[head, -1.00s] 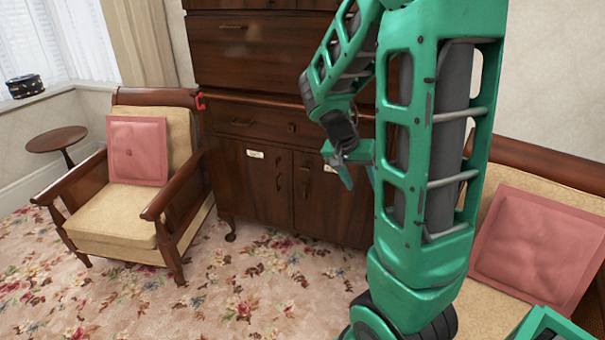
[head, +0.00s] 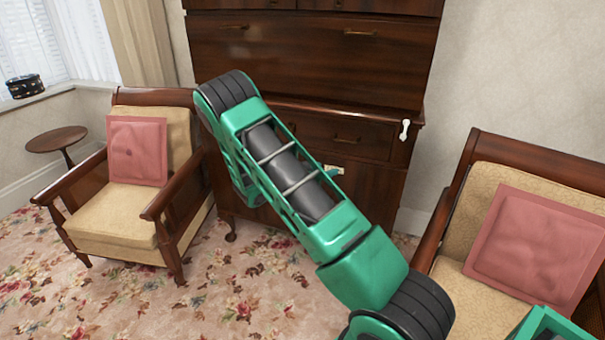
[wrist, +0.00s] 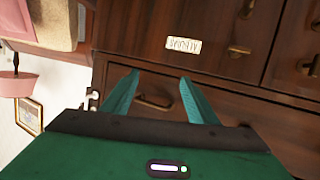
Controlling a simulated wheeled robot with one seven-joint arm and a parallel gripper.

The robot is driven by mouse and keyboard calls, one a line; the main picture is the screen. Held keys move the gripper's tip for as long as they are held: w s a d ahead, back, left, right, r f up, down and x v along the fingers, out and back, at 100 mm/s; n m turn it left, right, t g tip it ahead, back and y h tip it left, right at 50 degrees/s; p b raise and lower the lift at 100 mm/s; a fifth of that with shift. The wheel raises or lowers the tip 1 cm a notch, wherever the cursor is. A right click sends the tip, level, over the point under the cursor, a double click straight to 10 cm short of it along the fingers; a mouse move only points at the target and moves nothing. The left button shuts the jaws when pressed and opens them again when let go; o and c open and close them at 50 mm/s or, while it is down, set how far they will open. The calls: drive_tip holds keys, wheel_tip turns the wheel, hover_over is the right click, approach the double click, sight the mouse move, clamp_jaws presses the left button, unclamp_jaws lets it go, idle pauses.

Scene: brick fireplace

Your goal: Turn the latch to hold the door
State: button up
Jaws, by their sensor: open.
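A small white latch (head: 405,129) sits on the right edge of the dark wooden cabinet (head: 300,60), level with the drawer. It seems to show also at the cabinet's edge in the wrist view (wrist: 92,98), left of my gripper. My gripper (wrist: 159,77) is open and empty, its two teal fingers apart in front of a drawer with a metal handle (wrist: 153,104). In the head view my arm hides most of the gripper and most of the cabinet's lower doors. I cannot tell whether the fingers touch the wood.
An armchair with a pink cushion (head: 137,151) stands left of the cabinet, and another pink cushion (head: 533,246) lies on the chair at right. A small round table (head: 57,139) is at far left. Flowered carpet (head: 130,290) is open in front.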

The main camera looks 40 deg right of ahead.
drive_tip(key=w+a+f+n+t, duration=0.4)
drive_tip(key=w+a+f+t, duration=0.3)
drive_tip(key=w+f, duration=0.2)
drive_tip(key=x, duration=1)
drive_tip(key=shift+d+h, duration=0.3)
drive_tip(key=shift+d, duration=0.15)
drive_tip(key=shift+w, duration=0.1)
drive_tip(key=c, duration=1.1)
